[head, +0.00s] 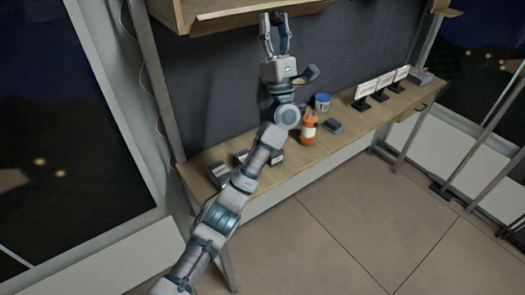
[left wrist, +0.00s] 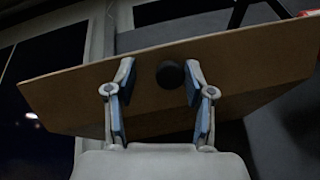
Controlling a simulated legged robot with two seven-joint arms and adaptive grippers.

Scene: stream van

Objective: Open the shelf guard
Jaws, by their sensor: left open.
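The shelf guard is a flat wooden panel (left wrist: 65,92) that fills the middle of the left wrist view, with a dark round knob (left wrist: 171,75) on it. In the head view the wooden shelf (head: 215,18) is at the top, cut off by the picture edge. My left gripper (head: 273,22) reaches up to the shelf's lower edge. In the left wrist view its two fingers (left wrist: 160,68) stand apart on either side of the knob, with a gap visible on both sides. I cannot tell how deep the knob sits between them. My right gripper does not show.
Grey-topped boxes (head: 219,174) lie near my arm. The floor in front is clear.

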